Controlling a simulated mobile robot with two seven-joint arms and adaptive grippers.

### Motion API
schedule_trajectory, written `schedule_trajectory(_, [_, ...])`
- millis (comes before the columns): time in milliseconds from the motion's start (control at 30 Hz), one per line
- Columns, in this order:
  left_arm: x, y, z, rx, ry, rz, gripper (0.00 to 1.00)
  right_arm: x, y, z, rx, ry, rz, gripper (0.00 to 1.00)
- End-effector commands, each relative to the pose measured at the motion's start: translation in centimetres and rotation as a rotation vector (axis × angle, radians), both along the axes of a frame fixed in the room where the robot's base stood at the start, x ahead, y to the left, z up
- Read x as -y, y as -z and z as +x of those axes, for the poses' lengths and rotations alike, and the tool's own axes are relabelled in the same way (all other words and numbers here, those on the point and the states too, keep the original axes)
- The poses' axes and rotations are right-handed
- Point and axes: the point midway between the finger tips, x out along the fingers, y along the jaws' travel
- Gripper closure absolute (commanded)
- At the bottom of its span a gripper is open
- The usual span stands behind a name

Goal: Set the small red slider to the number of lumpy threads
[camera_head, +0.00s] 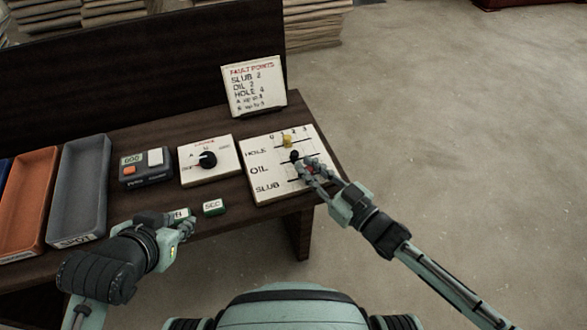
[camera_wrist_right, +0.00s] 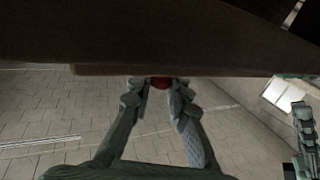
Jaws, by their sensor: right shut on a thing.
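The white slider board (camera_head: 262,191) lies at the right end of the bench, with rows marked HOLE, OIL and SLUB under a number scale. Its yellow knob (camera_head: 287,141) is in the top row and its black knob (camera_head: 294,156) below it. My right gripper (camera_head: 311,169) is over the lower right of the board, shut on the small red slider, which shows between its fingertips in the wrist view (camera_wrist_right: 161,83). The fingers largely hide it and its exact scale position. My left gripper (camera_head: 187,224) is at the bench's front edge by a small labelled block; its jaws are unclear.
A FAULT POINTS card (camera_head: 253,87) stands behind the board. A white dial box (camera_head: 208,160), a grey button box (camera_head: 145,168), a green-edged SEC block (camera_head: 214,207) and orange (camera_head: 30,203) and grey (camera_head: 78,190) trays share the bench. Open floor lies to the right.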

Motion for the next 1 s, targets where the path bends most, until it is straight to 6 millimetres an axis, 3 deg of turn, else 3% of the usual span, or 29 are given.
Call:
schedule_trajectory(100, [-0.7,0.5,-0.8,-0.044,-0.013,0.015,0.75,1.3,0.0,0.3,0.0,0.0,-0.003,1.0])
schedule_trajectory(400, [-0.7,0.6,-0.9,-0.05,-0.016,0.016,0.75,1.4,0.1,0.4,-0.001,0.0,0.0,1.0])
schedule_trajectory(433, [-0.7,0.6,-0.9,-0.05,-0.016,0.016,0.75,1.4,0.0,0.4,-0.001,0.0,0.0,0.81])
schedule_trajectory(567, [-0.7,0.6,-0.9,-0.051,-0.015,0.015,0.75,1.3,0.0,0.4,-0.001,0.0,0.0,0.64])
schedule_trajectory(1000, [-0.7,0.6,-0.8,-0.049,-0.016,0.014,0.75,2.1,0.1,-0.5,-0.004,0.001,0.0,0.64])
